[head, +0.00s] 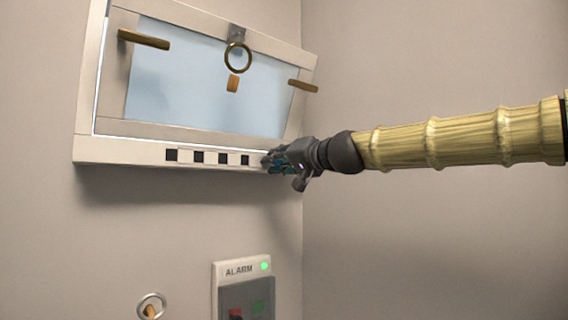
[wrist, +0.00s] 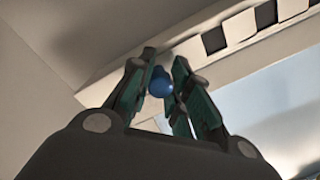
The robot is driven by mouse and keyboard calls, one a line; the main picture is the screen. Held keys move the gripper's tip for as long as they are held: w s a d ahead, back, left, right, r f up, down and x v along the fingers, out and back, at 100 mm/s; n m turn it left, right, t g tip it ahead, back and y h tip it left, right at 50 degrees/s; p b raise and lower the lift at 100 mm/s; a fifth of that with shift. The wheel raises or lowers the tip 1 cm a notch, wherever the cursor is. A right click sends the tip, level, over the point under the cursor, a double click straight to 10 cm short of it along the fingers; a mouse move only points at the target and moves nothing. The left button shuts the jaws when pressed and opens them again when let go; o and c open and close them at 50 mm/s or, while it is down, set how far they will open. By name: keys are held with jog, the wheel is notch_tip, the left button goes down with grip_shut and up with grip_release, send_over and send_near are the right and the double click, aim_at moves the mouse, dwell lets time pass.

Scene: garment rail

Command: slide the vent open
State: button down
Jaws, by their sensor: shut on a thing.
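The vent strip (head: 208,157) runs along the bottom rail of the tilted window frame, with a row of several dark square openings. It also shows at the upper right of the wrist view (wrist: 238,26). My gripper (head: 268,161) is at the right end of this strip. In the wrist view, my gripper (wrist: 160,72) has its two fingers shut on a round blue knob (wrist: 160,82), which sits by the end of the strip. In the head view the fingers hide the knob.
Above is the window pane (head: 190,90) with wooden handles (head: 144,39) and a brass ring (head: 238,57). An alarm panel (head: 241,269) with a green light is on the wall below. A ring-topped item (head: 151,306) is at the bottom. The wall corner is close to my gripper.

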jog(key=shift+w+d, duration=0.1)
jog(key=shift+d, duration=0.05)
jog(key=c, duration=1.5)
grip_release()
jog(key=shift+c, duration=0.2)
jog(key=shift+o, duration=1.3)
jog(key=shift+w+d+f, duration=0.1)
jog(key=shift+d, duration=0.05)
jog(key=shift+s, duration=0.3)
jog(key=v, duration=1.1)
jog(key=shift+d, duration=0.4)
